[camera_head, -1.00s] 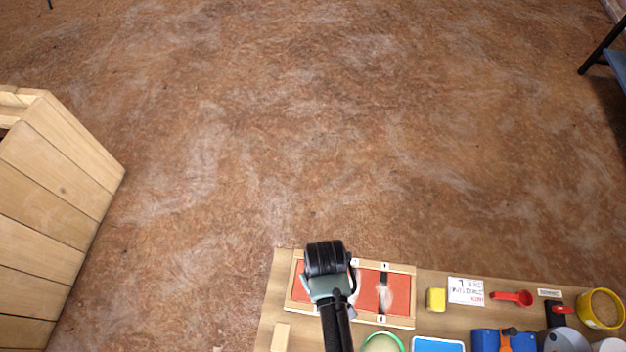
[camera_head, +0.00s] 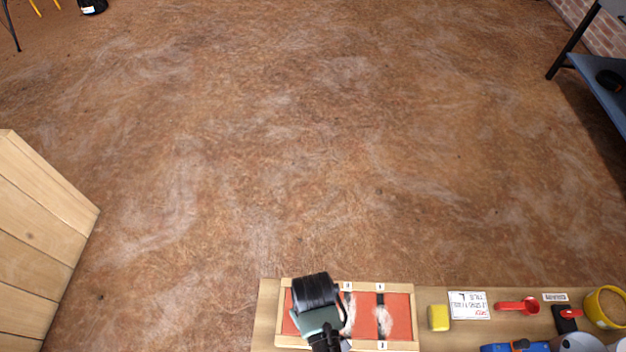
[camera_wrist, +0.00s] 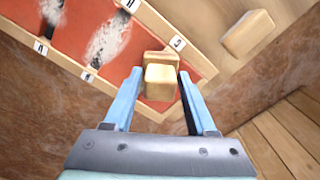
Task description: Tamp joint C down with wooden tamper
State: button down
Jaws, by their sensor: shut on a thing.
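My gripper (camera_wrist: 160,76) is shut on the wooden tamper (camera_wrist: 160,82), a pale block between its blue fingers in the wrist view. The tamper is over the red panel near a frame corner; whether it touches the panel is unclear. The wood-framed red panel (camera_head: 401,312) lies on the bench, crossed by dark joints with whitish powdery patches (camera_wrist: 108,40). Small letter tags sit on the frame; one near the tamper (camera_wrist: 178,43) seems to read C. The joint at that tag is hidden by the tamper and fingers. In the head view my wrist covers the panel's left part.
A loose wooden block (camera_wrist: 248,35) lies on the bench beside the frame. Right of the panel are a yellow block (camera_head: 438,318), a written card (camera_head: 468,305), a red scoop (camera_head: 517,307) and a yellow tub (camera_head: 604,306). A wooden crate (camera_head: 40,240) stands left. The floor between is clear.

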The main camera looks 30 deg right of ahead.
jog(key=shift+f, duration=0.6)
dwell(2.1)
jog(key=shift+r, duration=0.1)
notch_tip(320, 180, up, 7)
jog(key=p, duration=0.7)
jog(key=shift+p, duration=0.35)
